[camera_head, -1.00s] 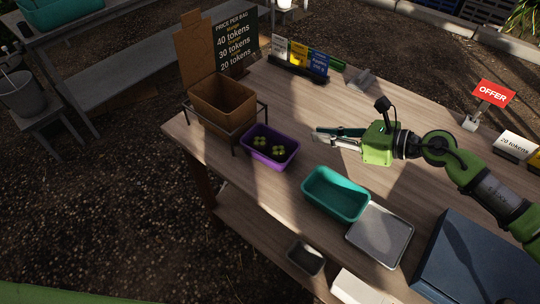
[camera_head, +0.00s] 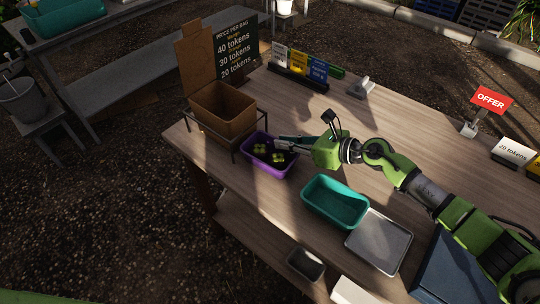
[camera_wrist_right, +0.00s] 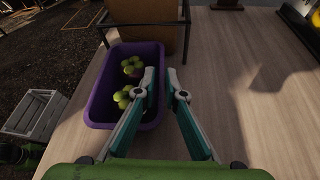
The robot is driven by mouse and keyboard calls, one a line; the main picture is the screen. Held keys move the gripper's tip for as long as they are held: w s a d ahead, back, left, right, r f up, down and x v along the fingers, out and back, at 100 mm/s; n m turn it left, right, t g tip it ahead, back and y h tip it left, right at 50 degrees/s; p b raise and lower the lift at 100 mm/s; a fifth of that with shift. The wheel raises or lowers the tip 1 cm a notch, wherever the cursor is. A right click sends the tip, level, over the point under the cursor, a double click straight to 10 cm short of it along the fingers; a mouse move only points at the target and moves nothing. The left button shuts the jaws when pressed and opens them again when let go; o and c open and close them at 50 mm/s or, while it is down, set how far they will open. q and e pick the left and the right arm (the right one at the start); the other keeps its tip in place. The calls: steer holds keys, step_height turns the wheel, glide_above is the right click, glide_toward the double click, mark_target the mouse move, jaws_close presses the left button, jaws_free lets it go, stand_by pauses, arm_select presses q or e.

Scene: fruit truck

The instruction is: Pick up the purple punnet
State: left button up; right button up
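The purple punnet (camera_head: 262,166) stands on the wooden table near its left edge, in front of the cardboard box. It holds green fruits (camera_head: 260,149), also visible in the right wrist view (camera_wrist_right: 132,66). My right gripper (camera_head: 279,145) is at the punnet's right side. In the right wrist view the punnet (camera_wrist_right: 98,123) is left of centre. There my right gripper (camera_wrist_right: 161,76) shows a narrow gap between its fingers, one over the inside of the punnet and one outside its right wall. Contact with the wall cannot be told. My left gripper is not in view.
The cardboard box (camera_head: 222,104) in its metal frame stands close behind the punnet. A teal punnet (camera_head: 335,212) and a metal tray (camera_head: 379,240) lie to the right. A price board (camera_head: 236,50) and a card rack (camera_head: 298,77) stand at the back. The table's middle is free.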

mark_target(258, 136)
steer(key=shift+x, duration=1.35)
jaws_close()
steer(key=shift+r, duration=0.2)
